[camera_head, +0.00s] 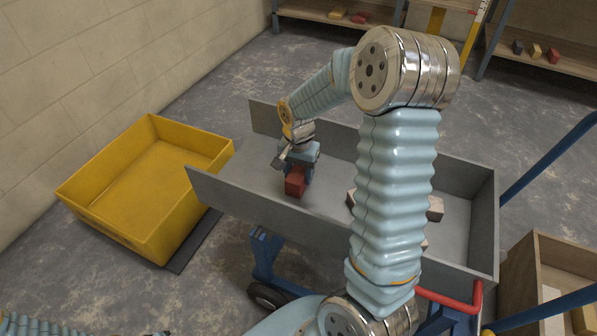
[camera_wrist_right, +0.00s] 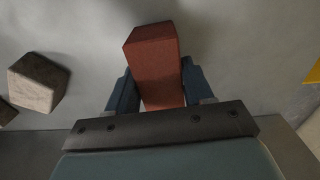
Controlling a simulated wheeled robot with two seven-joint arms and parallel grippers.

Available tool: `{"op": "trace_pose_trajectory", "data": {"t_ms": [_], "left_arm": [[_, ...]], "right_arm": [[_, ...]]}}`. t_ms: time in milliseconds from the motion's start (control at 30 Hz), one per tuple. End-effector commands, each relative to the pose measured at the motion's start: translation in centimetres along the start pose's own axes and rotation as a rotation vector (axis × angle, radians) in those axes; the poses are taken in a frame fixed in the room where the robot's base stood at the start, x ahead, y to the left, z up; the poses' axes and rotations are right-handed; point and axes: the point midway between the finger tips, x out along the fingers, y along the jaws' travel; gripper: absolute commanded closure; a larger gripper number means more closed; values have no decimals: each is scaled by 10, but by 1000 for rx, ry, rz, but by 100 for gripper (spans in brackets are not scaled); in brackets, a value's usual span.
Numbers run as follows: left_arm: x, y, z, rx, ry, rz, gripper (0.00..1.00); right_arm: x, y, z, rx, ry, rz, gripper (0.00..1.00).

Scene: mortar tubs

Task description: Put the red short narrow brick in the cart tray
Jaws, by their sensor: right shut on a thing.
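The red brick (camera_head: 295,184) is between the fingers of my right gripper (camera_head: 299,171), inside the grey cart tray (camera_head: 225,196). In the right wrist view the red brick (camera_wrist_right: 155,62) sticks out past the two blue fingers of the right gripper (camera_wrist_right: 158,88), which are shut on its sides. The brick is low, close to the tray floor; I cannot tell whether it touches. My right arm crosses the head view and hides part of the tray. Only a bit of my left arm shows at the bottom left; its gripper is not seen.
Wooden-looking blocks (camera_head: 435,208) lie in the tray, partly behind my arm; one block (camera_wrist_right: 36,83) shows at the wrist view's left. A yellow tub (camera_head: 150,190) stands left of the cart. A wooden crate (camera_head: 560,262) stands right. Shelves with bricks are at the back.

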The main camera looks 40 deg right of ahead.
Motion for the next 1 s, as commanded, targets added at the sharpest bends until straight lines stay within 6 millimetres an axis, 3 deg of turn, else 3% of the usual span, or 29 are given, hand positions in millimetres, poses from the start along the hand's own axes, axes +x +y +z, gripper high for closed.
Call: {"op": "trace_pose_trajectory", "data": {"t_ms": [200, 233, 400, 733, 867, 1000], "left_arm": [[4, -1, 0, 0, 0, 0, 57], [3, -1, 0, 0, 0, 0, 57], [3, -1, 0, 0, 0, 0, 57], [2, -3, -1, -3, 4, -3, 57], [-1, -2, -1, -2, 3, -2, 57], [-4, 1, 0, 0, 1, -1, 57]], "right_arm": [[5, 0, 0, 0, 0, -1, 96], [4, 0, 0, 0, 1, -1, 44], [4, 0, 0, 0, 0, 0, 19], [4, 0, 0, 0, -1, 1, 19], [-15, 0, -1, 0, 3, -3, 19], [-49, -1, -1, 0, 4, -5, 19]]}}
